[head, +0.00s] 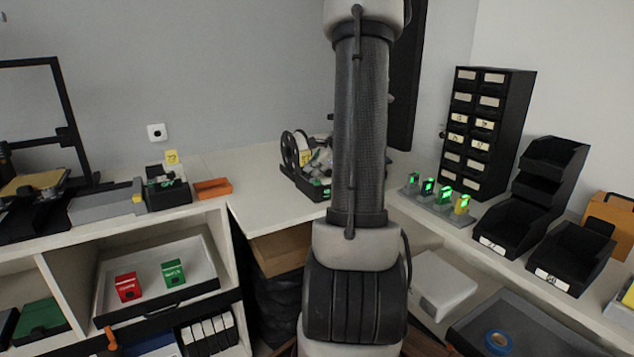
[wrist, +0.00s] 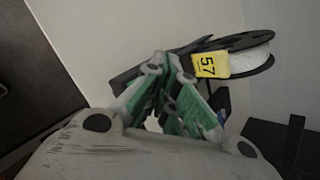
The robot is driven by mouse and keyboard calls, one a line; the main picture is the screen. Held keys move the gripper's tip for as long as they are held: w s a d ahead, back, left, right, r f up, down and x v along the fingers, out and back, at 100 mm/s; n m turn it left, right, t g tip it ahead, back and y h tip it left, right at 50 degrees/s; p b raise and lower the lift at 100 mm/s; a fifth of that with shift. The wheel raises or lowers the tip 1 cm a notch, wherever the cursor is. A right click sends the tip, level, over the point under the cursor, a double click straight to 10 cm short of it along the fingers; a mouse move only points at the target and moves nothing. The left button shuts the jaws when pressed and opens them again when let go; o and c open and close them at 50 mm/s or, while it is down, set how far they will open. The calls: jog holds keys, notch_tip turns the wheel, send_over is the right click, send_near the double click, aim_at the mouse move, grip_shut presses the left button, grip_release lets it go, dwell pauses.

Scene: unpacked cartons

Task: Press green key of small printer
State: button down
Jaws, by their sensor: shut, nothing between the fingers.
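A low black device (head: 314,188) with a small green mark at its front right stands on the back corner counter, behind my arm. It looks like the small printer, but I cannot tell its green key clearly. A white spool with black flanges (head: 289,150) stands at its left; a spool also shows in the wrist view (wrist: 250,56), with a yellow tag reading 57 in front. My gripper (wrist: 172,62) has grey links and green parts, is shut and empty, and points toward the spool side. In the head view my arm hides much of this area. Contact cannot be told.
Several green-lit modules (head: 440,195) line the right counter, before a black drawer cabinet (head: 490,130) and black bins (head: 570,255). The white counter (head: 260,205) is clear left of the device.

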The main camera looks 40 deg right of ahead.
aim_at(315, 181)
jog(key=shift+f, duration=0.1)
dwell(0.3)
jog(key=shift+f, duration=0.35)
jog(key=shift+f, duration=0.5)
dwell(0.7)
jog(key=shift+r, duration=0.95)
jog(key=shift+r, duration=2.5)
